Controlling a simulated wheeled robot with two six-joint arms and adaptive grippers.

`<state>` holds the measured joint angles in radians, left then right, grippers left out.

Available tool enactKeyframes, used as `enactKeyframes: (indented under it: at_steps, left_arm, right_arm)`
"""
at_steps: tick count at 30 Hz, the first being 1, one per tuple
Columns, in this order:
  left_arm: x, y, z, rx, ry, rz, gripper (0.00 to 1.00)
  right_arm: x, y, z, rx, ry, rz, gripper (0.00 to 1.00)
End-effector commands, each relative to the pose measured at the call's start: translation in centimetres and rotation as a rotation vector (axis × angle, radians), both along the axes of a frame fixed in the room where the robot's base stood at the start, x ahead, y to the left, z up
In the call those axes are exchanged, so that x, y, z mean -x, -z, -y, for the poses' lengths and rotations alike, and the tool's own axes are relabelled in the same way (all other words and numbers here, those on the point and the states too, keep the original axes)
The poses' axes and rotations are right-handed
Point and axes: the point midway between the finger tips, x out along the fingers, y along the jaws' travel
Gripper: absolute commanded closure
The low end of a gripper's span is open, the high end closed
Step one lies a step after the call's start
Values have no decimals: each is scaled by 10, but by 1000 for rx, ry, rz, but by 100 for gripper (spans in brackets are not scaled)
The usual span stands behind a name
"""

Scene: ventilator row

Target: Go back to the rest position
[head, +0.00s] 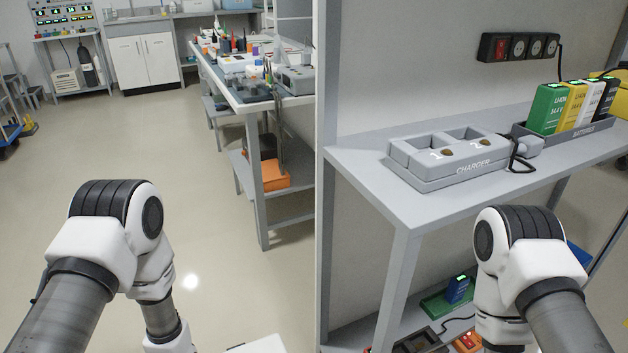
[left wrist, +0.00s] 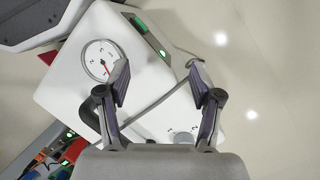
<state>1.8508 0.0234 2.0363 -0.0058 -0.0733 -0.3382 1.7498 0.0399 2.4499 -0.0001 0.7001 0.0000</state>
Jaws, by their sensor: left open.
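In the left wrist view my left gripper (left wrist: 160,88) is open, with its two dark finger pads apart and nothing between them. Beyond the fingers is a white surface with a round dial gauge (left wrist: 100,60) that has a red needle. A thin grey cable crosses it. In the head view my left arm comes down at the lower left and my right arm at the lower right. Both grippers are outside the head view, below its bottom edge.
A grey shelf (head: 360,168) at the right holds an empty two-slot charger (head: 430,178) and a batteries tray (head: 575,135) with several batteries (head: 548,108). A lower shelf holds coloured items. A cluttered workbench (head: 238,98) stands behind. Open floor (head: 150,130) lies to the left.

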Motion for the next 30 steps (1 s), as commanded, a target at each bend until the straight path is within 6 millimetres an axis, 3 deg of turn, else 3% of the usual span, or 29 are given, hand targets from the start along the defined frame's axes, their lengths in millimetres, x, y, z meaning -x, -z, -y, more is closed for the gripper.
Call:
enactKeyframes:
  at_steps: [1,3,7,9,11,13,20,27,30]
  left_arm:
    - [36,6,0,-6,-31,-25,35]
    - [79,8,0,-21,-94,-25,35]
    - [116,-2,0,-47,-216,59,35]
    - [114,-10,0,-53,-281,140,35]
    - [96,-10,-1,-51,-346,243,35]
    - [92,-46,-1,-52,-366,254,35]
    - [92,-123,-1,-52,-363,252,35]
    - [91,-227,-1,-51,-361,252,35]
    - [92,-255,-1,-51,-361,252,35]
  right_arm:
    - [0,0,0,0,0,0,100]
    - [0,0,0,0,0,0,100]
    - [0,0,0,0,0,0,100]
    - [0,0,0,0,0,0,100]
    - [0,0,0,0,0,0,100]
    - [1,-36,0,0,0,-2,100]
    - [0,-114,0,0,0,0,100]
    - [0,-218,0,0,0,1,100]
    - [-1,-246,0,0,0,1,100]
